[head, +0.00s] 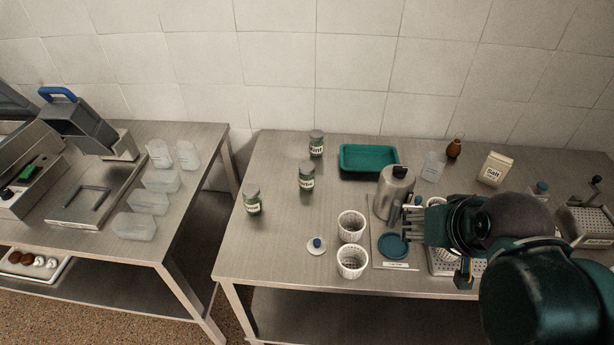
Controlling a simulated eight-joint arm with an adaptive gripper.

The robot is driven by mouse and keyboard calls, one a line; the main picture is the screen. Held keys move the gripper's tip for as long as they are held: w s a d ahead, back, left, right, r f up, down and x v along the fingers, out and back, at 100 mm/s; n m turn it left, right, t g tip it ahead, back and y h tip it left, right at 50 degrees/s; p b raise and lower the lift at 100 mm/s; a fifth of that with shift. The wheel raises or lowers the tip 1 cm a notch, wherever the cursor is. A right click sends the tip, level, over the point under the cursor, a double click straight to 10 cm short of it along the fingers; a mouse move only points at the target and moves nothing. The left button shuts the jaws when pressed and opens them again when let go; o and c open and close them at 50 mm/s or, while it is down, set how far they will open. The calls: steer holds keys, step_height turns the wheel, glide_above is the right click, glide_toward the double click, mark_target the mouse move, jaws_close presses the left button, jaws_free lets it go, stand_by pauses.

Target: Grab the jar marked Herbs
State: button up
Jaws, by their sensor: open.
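Three green glass jars with grey lids and white labels stand upright on the right-hand steel table: a back jar (317,144), a middle jar (306,177) and a front-left jar (252,199). The print is too small to read surely; the middle label looks most like Herbs, and the back one seems to end in "int". My gripper (408,224) is open at the right, beside the steel canister and above the blue-green lid. It is well to the right of all the jars. My arm hides part of the table behind it.
The table around the jars is clear.

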steer(key=shift+o, duration=0.5)
steer(key=n+t+h+b, duration=0.2)
steer(key=n+t, duration=0.2)
steer(key=n, duration=2.3)
glide_above(306, 179)
steer(key=s+d, duration=0.6)
steer(key=d, duration=0.4)
step_height(306, 179, down, 10)
steer(key=r, duration=0.1)
steer(key=a+f+n, duration=0.1)
steer(key=a+n, duration=0.1)
steer(key=a, duration=0.1)
steer(key=w+a+f+n+t, duration=0.1)
steer(key=a+f+n, duration=0.1)
steer(key=a+n, duration=0.1)
steer(key=a+f+n+t+y, duration=0.1)
steer(key=a+n, duration=0.2)
steer(key=a, duration=0.1)
steer(key=shift+w+a+f, duration=0.2)
steer(key=shift+f, duration=0.15)
steer(key=shift+w, duration=0.1)
steer(key=shift+b+x, duration=0.3)
steer(key=shift+x, duration=0.95)
